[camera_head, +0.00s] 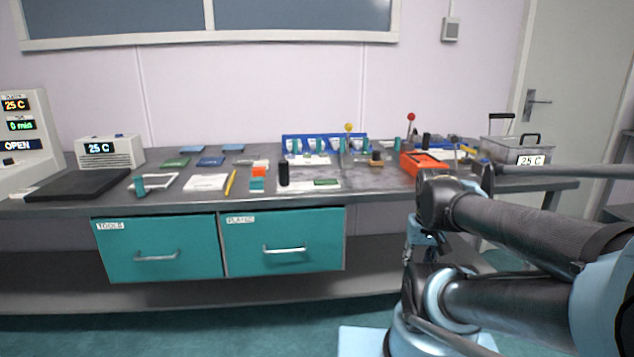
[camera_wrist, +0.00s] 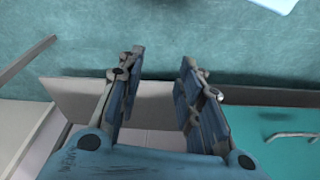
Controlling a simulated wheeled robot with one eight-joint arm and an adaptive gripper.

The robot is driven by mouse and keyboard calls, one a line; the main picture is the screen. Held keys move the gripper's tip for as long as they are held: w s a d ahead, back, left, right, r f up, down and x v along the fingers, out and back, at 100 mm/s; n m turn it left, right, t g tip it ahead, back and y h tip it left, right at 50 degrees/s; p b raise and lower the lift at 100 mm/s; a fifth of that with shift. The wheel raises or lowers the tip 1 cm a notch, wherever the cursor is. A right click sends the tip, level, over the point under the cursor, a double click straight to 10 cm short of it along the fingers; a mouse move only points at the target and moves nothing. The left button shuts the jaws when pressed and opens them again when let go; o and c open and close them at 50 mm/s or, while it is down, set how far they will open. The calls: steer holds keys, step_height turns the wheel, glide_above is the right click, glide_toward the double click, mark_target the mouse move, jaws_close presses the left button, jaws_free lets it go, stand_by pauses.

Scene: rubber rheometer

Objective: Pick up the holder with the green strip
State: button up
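A dark green strip (camera_head: 327,182) lies on a white sheet or plate (camera_head: 300,187) near the table's front edge. A black upright cylinder (camera_head: 283,174) stands at its left. Whether these form one holder, I cannot tell at this size. Another flat green piece (camera_head: 175,162) lies farther left. My gripper (camera_wrist: 162,57) is open and empty in the wrist view, its two fingers well apart. It points down over the floor, in front of the bench and away from the objects on top. In the head view my arm is at the right, and I cannot make out the fingers.
The grey bench (camera_head: 70,208) has two teal drawers, both shut. A blue rack (camera_head: 300,140) stands at the back. An orange box (camera_head: 422,163) and a metal bath (camera_head: 515,148) are at the right. A teal-handled frame (camera_head: 150,183) and a yellow pencil-like stick (camera_head: 230,183) lie left.

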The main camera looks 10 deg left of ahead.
steer(key=shift+d, duration=0.2)
steer(key=o, duration=0.6)
steer(key=shift+s+r, duration=0.3)
steer(key=shift+s, duration=0.05)
steer(key=shift+o, duration=1.4)
steer(key=w+a+r+n, duration=0.2)
steer(key=w+r, duration=0.3)
steer(key=r, duration=0.3)
steer(key=shift+n, duration=0.8)
step_height(320, 180, up, 22)
steer(key=n+g, duration=0.2)
steer(key=n, duration=1.5)
glide_above(304, 184)
step_height(304, 184, down, 17)
steer(key=shift+s+d+r, duration=0.1)
steer(key=shift+s, duration=0.05)
